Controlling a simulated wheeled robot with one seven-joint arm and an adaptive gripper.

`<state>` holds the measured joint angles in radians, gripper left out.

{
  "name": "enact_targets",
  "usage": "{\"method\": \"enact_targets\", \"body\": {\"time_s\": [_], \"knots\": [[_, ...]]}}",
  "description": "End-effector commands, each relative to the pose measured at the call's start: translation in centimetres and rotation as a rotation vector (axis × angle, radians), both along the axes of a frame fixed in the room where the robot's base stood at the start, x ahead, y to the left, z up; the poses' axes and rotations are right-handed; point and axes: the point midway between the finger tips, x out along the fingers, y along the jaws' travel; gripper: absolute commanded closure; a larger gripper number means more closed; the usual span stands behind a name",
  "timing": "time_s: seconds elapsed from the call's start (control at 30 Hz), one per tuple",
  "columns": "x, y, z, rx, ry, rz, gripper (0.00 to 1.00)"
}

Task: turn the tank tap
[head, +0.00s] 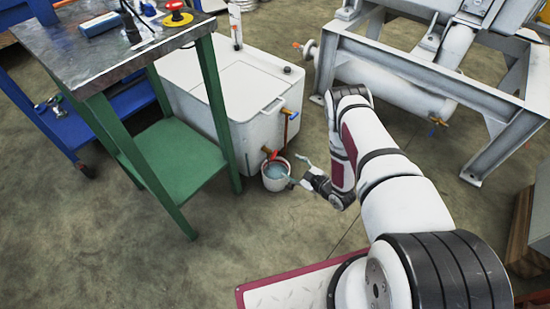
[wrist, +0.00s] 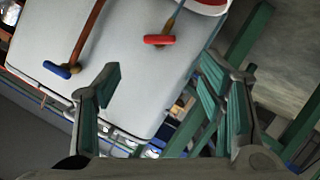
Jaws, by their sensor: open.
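The white tank (head: 235,95) stands on the floor. A tap with a red handle (head: 270,152) is low on its side, and a fitting with a blue handle (head: 293,115) sits higher up. Both handles show in the wrist view, the red handle (wrist: 160,40) near top centre and the blue handle (wrist: 62,70) to the left. A white bucket (head: 275,184) with bluish contents stands below the red tap. My gripper (head: 299,172) is open and empty, just right of the bucket. In the wrist view my gripper (wrist: 158,68) has its fingers spread, with the red handle beyond the gap, apart from them.
A green-legged metal table (head: 120,55) with a green lower shelf (head: 178,160) stands left of the tank. A grey steel frame (head: 430,75) with a white pipe is at the right. Concrete floor (head: 150,240) is clear in front of the table.

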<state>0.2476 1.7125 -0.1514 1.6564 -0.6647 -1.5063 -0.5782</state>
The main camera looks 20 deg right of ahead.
Motion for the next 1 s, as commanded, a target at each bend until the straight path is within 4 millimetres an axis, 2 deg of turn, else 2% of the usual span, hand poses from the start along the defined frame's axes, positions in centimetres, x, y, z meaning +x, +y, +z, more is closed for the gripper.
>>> {"method": "enact_targets", "body": {"time_s": [0.6,0.8,1.0], "knots": [[9.4,4.3,-3.7,0.0,-0.001,0.001,0.37],[11.0,5.0,-4.3,-0.001,0.001,0.0,0.37],[11.4,5.2,-4.3,0.0,0.002,-0.001,0.37]]}}
